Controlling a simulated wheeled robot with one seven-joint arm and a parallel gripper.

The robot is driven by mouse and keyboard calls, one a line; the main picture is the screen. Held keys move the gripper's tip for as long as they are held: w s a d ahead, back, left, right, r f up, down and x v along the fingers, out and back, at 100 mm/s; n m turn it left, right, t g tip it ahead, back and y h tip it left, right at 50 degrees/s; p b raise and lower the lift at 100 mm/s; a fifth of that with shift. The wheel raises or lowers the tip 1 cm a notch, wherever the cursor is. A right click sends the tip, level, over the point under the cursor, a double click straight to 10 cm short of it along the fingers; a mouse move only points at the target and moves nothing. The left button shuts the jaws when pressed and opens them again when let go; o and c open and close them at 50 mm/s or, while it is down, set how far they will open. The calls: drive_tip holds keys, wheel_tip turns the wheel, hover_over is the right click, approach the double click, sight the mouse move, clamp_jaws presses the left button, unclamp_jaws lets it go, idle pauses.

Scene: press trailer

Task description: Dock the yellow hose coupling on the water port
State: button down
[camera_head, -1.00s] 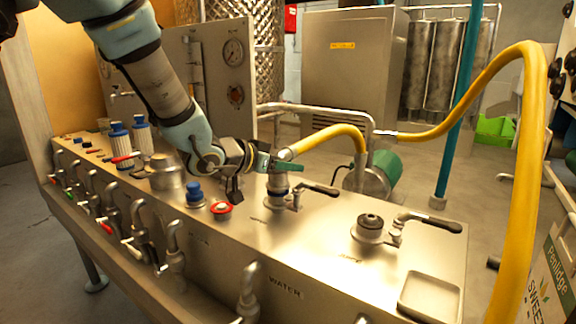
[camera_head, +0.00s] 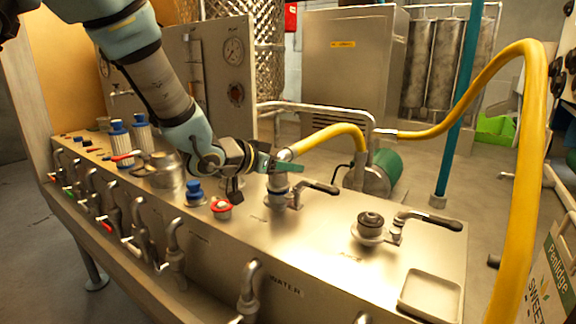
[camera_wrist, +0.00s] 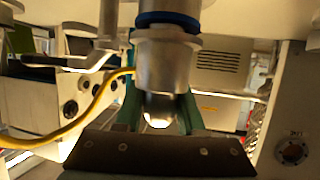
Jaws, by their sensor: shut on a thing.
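The yellow hose (camera_head: 525,170) arcs from the right to a metal coupling (camera_head: 284,155) at its end. My gripper (camera_head: 282,165), with green fingers, is shut on this coupling above the steel bench. Directly under the coupling is a metal port (camera_head: 278,187) with a black-handled lever (camera_head: 320,187) beside it. In the wrist view the green fingers (camera_wrist: 160,112) flank a metal body (camera_wrist: 166,65) with a blue ring (camera_wrist: 168,20) at the port. I cannot tell whether the coupling is seated or only in line. A WATER label (camera_head: 285,286) is on the bench front.
A second port with a black cap (camera_head: 370,219) and lever stands to the right, near a square tray (camera_head: 430,295). Several taps line the bench front.

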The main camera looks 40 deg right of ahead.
drive_tip(key=shift+f+b, duration=0.3)
drive_tip(key=shift+f, duration=0.1)
drive_tip(key=c, duration=0.8)
unclamp_jaws()
drive_tip(key=shift+a, duration=0.15)
drive_tip(key=shift+p+v, duration=1.15)
drive_tip(key=shift+v, duration=1.1)
drive_tip(key=p+v, duration=0.3)
drive_tip(key=v, duration=0.3)
drive_tip(key=shift+a+r, duration=0.15)
